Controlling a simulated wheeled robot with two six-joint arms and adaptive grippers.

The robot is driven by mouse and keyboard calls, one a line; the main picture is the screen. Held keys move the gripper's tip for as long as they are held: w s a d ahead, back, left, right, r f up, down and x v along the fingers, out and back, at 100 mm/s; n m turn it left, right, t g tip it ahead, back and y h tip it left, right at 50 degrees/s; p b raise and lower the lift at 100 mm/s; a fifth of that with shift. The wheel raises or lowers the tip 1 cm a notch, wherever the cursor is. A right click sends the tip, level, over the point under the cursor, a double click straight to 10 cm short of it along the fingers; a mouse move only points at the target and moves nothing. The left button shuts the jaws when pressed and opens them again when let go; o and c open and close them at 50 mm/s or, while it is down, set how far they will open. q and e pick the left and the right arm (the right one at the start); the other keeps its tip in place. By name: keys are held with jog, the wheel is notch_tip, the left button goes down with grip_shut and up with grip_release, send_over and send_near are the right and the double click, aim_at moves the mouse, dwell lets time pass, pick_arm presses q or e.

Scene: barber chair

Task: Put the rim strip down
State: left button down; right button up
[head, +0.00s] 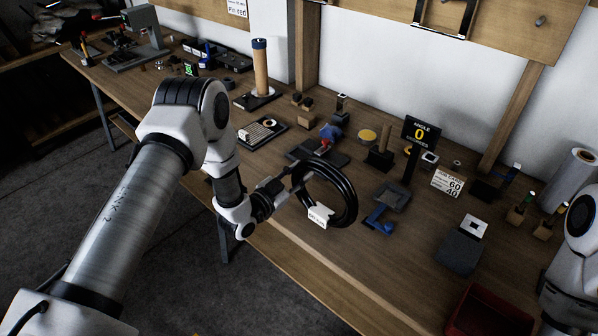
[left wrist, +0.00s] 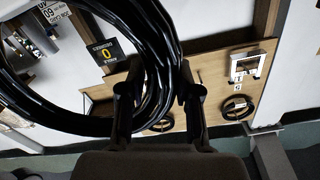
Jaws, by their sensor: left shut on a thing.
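The rim strip (head: 352,196) is a coil of glossy black strip with a white tag (head: 318,216). In the head view my left gripper (head: 289,181) is shut on the left side of the coil and holds it above the front part of the workbench. In the left wrist view the coil (left wrist: 156,45) passes between the two dark fingers of the gripper (left wrist: 158,90). The tag's writing is too small to read surely. My right arm shows at the right edge of the head view, but its gripper is out of view.
The wooden workbench (head: 285,240) has a bare strip along its front edge. A blue clamp-like tool (head: 378,220), a grey tray (head: 391,197) and a black angle display (head: 421,133) stand near the coil. A red bin (head: 488,312) is at the front right.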

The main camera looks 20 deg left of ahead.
pick_arm(q)
jog(key=c, duration=1.2)
grip_release()
jog(key=shift+s, duration=0.1)
jog(key=o, duration=0.4)
jog(key=b+v, duration=0.2)
jog(key=v, duration=0.9)
jog(key=s+d+f+n+g+y, duration=0.1)
jog(key=s+d+f+n+g, duration=0.1)
jog(key=s+f+g, duration=0.4)
jog(key=s+d+f+n+g+y, duration=0.1)
jog(key=s+d+f+g, duration=0.15)
jog(key=f, duration=0.45)
jog(key=s+a+f+n+g+y, duration=0.1)
jog(key=s+f+n+g+y, duration=0.1)
jog(key=s, duration=0.8)
jog(key=s+a+f+n+g+y, duration=0.1)
jog(key=s+f+g, duration=0.4)
jog(key=s, duration=0.5)
jog(key=shift+s+n+g+y, duration=0.35)
jog(key=shift+n+g+y, duration=0.25)
jog(key=shift+n+g, duration=0.35)
